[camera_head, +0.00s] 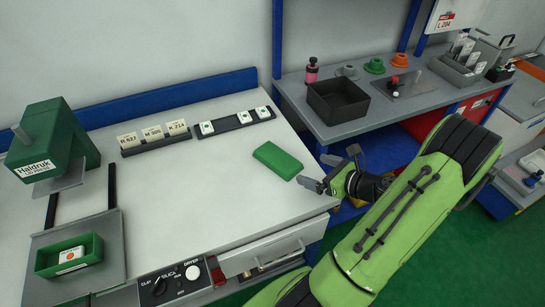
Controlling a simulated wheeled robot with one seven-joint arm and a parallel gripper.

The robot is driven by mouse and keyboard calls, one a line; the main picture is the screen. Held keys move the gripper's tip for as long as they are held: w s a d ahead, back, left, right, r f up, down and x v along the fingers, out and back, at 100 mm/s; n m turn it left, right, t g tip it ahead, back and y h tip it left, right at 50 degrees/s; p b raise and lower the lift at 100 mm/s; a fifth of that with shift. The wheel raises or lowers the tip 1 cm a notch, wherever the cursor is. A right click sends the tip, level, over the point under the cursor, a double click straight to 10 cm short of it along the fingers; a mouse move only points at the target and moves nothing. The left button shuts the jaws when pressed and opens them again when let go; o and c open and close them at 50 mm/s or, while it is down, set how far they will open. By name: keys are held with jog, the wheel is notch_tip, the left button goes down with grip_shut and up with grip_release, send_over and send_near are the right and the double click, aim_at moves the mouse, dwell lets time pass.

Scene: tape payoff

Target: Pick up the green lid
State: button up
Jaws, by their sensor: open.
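The green lid (278,160) is a flat, rounded rectangle lying on the white tabletop (225,210), near its right edge. My gripper (318,172) is open and empty, just to the right of the lid, at the table's right edge. Its two fingers point left toward the lid, and a gap shows between them and the lid. A green open box (69,256) sits on a grey plate at the lower left, with a small white item inside.
A green press marked Haldruk (50,150) stands at the left. A card holder (155,139) and a dark tray with white pieces (236,121) stand behind the lid. A drawer (267,250) is below the front edge. A grey side bench (390,110) holds a black bin (338,101).

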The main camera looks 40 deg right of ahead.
aim_at(282, 160)
jog(key=b+x, duration=0.1)
jog(key=x, duration=0.8)
jog(key=b+x, duration=0.1)
jog(key=x, duration=0.3)
jog(key=shift+w+f+b, duration=0.15)
jog(key=shift+f+b, duration=0.2)
jog(key=shift+f, duration=0.05)
jog(key=shift+r, duration=0.1)
jog(key=c, duration=0.9)
